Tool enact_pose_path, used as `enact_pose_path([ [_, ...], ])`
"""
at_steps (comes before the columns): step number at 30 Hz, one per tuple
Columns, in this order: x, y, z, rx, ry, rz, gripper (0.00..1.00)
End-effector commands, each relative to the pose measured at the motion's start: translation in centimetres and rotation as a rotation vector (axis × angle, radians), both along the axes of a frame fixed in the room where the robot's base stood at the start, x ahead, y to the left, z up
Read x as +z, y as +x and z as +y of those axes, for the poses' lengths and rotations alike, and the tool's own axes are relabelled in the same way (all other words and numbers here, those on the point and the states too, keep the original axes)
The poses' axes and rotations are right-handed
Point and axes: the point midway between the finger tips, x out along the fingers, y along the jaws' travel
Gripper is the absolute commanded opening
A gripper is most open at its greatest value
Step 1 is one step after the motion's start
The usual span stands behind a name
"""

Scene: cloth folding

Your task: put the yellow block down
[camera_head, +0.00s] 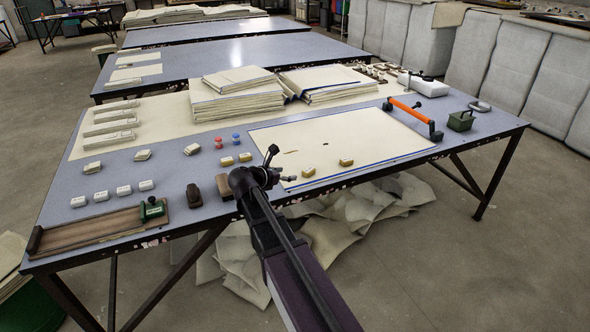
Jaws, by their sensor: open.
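Small yellow blocks lie on the table. One yellow block (308,172) is on the cream sheet (380,125) near its front edge, just right of my gripper (283,164). A second yellow block (346,162) lies further right on the sheet. Two more yellow blocks, one at the left (226,161) and one beside it (245,157), lie left of the sheet. My gripper is open at the table's front edge, with its fingers spread and nothing seen between them. It appears apart from the nearest block. My arm hides part of the table's front edge.
Stacked cream cloths (236,101) stand at the back. White blocks (124,190), a brown block (194,195) and a wooden board (95,230) are at the left. The sheet's middle is mostly clear.

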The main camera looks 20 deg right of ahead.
Motion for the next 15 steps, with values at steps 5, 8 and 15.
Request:
enact_pose_path([
  [5,0.41,-0.37,0.87,0.001,0.000,0.000,0.76],
  [8,0.42,-0.42,0.97,0.001,0.000,0.000,0.76],
  [15,0.39,-0.40,0.97,0.001,0.000,0.000,0.76],
])
